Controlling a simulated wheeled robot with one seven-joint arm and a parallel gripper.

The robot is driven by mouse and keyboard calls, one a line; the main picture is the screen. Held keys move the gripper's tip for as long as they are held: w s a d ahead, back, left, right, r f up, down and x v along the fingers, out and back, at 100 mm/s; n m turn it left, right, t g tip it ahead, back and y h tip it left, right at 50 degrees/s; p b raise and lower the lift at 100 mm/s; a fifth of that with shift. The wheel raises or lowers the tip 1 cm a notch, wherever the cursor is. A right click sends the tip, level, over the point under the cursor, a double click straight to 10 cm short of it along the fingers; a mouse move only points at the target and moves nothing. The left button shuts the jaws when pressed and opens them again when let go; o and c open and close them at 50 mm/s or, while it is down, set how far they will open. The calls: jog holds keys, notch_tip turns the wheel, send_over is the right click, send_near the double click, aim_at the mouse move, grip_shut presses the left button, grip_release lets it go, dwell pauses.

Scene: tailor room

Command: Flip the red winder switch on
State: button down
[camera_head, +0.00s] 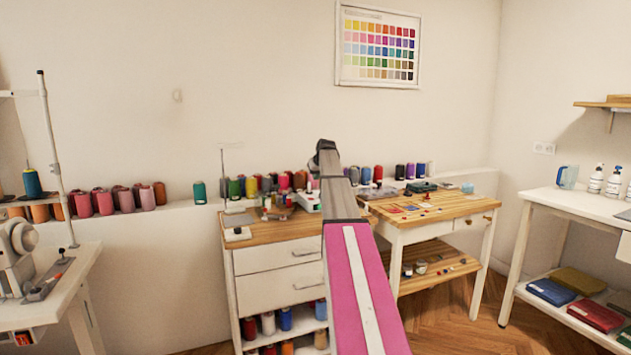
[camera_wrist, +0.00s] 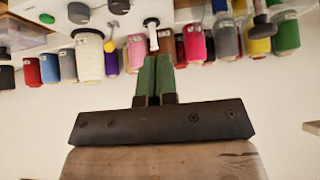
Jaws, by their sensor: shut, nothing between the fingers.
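My gripper (camera_wrist: 153,66) shows in the wrist view with its two green fingers together and nothing between them. The fingertips point at a white upright peg with a dark cap (camera_wrist: 153,36) and overlap it in the picture; I cannot tell whether they touch. In the head view my arm reaches over the drawer cabinet (camera_head: 277,257), and its fingertips cannot be made out. A white machine (camera_head: 306,201) stands on the cabinet top, partly hidden by my arm. I cannot clearly make out the red winder switch in either view.
Several thread spools (camera_head: 262,184) line the wall ledge behind the cabinet; a row also shows in the wrist view (camera_wrist: 90,58). A wooden-topped table (camera_head: 465,205) with small items stands to the right. A sewing machine (camera_head: 15,255) is at left. Floor shows at lower right.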

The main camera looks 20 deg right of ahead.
send_over(313, 201)
jog(key=w, duration=0.1)
notch_tip(313, 201, down, 6)
jog(key=shift+w+f, duration=0.1)
jog(key=shift+f, duration=0.1)
jog(key=shift+s+f, duration=0.15)
jog(key=shift+f, duration=0.45)
jog(key=shift+s+f, duration=0.15)
jog(key=shift+f, duration=0.4)
jog(key=shift+s+f, duration=0.1)
jog(key=shift+f, duration=0.7)
jog(key=shift+s+f, duration=0.15)
jog(key=shift+f, duration=0.25)
jog(key=shift+r, duration=0.15)
jog(key=shift+r, duration=0.8)
